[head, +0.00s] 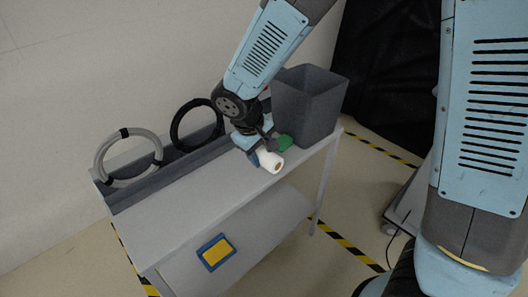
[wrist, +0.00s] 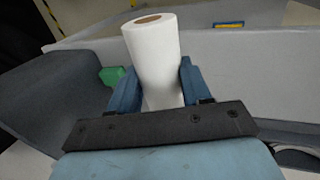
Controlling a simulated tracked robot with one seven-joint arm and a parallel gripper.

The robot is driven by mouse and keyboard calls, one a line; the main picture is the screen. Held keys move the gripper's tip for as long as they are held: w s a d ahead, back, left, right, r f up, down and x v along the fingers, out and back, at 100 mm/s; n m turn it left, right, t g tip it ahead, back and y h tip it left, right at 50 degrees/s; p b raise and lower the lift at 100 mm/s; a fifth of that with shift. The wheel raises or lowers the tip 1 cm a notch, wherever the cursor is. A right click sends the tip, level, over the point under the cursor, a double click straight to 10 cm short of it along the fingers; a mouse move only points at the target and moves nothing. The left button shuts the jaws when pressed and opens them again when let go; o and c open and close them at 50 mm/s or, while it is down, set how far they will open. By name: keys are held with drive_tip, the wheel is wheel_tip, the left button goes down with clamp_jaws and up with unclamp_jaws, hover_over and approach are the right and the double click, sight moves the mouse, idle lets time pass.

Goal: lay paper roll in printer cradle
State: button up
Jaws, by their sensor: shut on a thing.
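The white paper roll (head: 271,161) is at the front edge of the grey cart top, near its right end. My gripper (head: 260,150) is shut on the roll. In the wrist view, the roll (wrist: 154,50) stands between the two blue fingers of my gripper (wrist: 150,87), and its brown core shows at the end. In the head view the roll lies tilted with its core end toward the camera. I cannot tell whether it touches the cart top. No printer cradle can be made out in either view.
A dark grey bin (head: 310,105) stands at the cart's right end, with a green object (head: 284,142) beside it. A light ring (head: 128,157) and a black ring (head: 197,125) stand in a rack at the back. A blue-yellow item (head: 216,252) is on the lower shelf. The cart top's left is clear.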

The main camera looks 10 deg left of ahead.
drive_tip(key=shift+s+d+f, duration=0.15)
drive_tip(key=shift+d, duration=0.45)
drive_tip(key=w+d+f+m+g, duration=0.1)
drive_tip(key=w+d+f+m, duration=0.2)
drive_tip(key=w+d, duration=0.6)
drive_tip(key=w+d+f+m+g, duration=0.1)
drive_tip(key=w+d+f+m, duration=0.2)
drive_tip(key=d, duration=1.2)
drive_tip(key=w+d+f+m+h, duration=0.1)
drive_tip(key=w+d+f+m, duration=0.3)
drive_tip(key=w+d+f, duration=0.3)
drive_tip(key=w+d, duration=0.5)
drive_tip(key=w, duration=0.3)
drive_tip(key=shift+w+f+g, duration=0.15)
drive_tip(key=shift+f+g, duration=0.15)
drive_tip(key=shift+g, duration=0.1)
drive_tip(key=shift+d, duration=0.1)
